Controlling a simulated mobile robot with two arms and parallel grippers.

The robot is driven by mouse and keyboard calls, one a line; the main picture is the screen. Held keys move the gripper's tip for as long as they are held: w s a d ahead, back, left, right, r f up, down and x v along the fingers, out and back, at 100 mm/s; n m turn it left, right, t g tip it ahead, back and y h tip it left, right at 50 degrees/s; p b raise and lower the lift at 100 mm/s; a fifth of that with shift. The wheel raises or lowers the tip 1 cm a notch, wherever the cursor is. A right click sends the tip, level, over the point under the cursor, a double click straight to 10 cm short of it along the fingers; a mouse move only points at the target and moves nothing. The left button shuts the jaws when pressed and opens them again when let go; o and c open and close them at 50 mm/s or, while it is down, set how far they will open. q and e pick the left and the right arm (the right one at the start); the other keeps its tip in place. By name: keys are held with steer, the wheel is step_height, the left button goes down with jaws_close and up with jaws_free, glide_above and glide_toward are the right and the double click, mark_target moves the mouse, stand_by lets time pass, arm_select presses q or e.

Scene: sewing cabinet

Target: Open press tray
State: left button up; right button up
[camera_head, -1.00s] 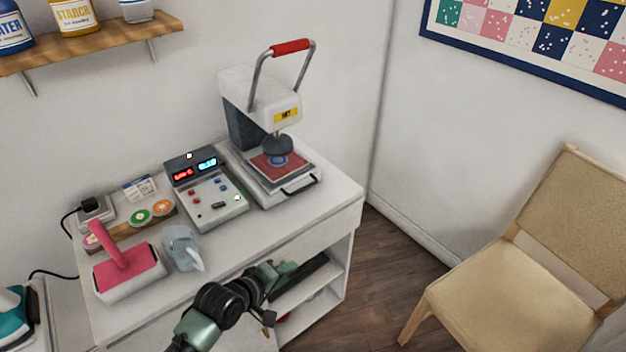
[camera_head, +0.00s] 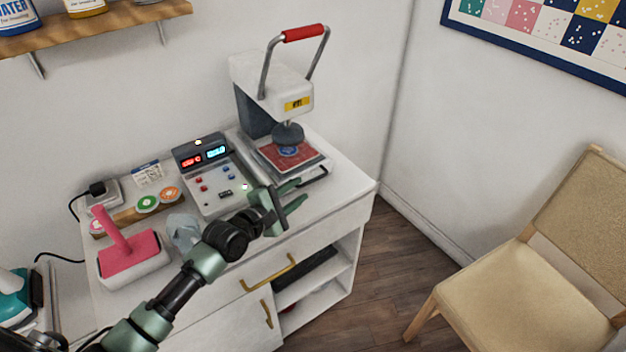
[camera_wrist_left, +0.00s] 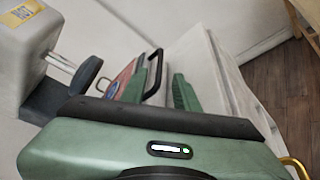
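The white heat press (camera_head: 270,85) stands on the cabinet top with its red-gripped lever (camera_head: 302,32) raised. Its press tray (camera_head: 312,172) carries a red patterned pad (camera_head: 285,154) under the round press head (camera_head: 288,133). The black tray handle (camera_head: 319,176) is at the tray's front; it also shows in the left wrist view (camera_wrist_left: 156,72). My left gripper (camera_head: 301,192) is open just in front of the handle. In the left wrist view, the handle appears between and just beyond the spread fingers (camera_wrist_left: 158,92), apart from them. My right gripper is not in view.
A control box (camera_head: 212,180) with red and blue displays stands left of the press. A pink-handled tool (camera_head: 128,250) and a grey-blue object (camera_head: 184,230) lie further left. The cabinet front has a brass drawer handle (camera_head: 268,273). A chair (camera_head: 520,290) stands at right; floor between is clear.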

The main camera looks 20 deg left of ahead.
mark_target(310, 182)
arm_select(q)
steer(key=x, duration=0.7)
steer(key=shift+w+d, duration=0.15)
steer(key=shift+w, duration=0.15)
jaws_close()
stand_by(1.1)
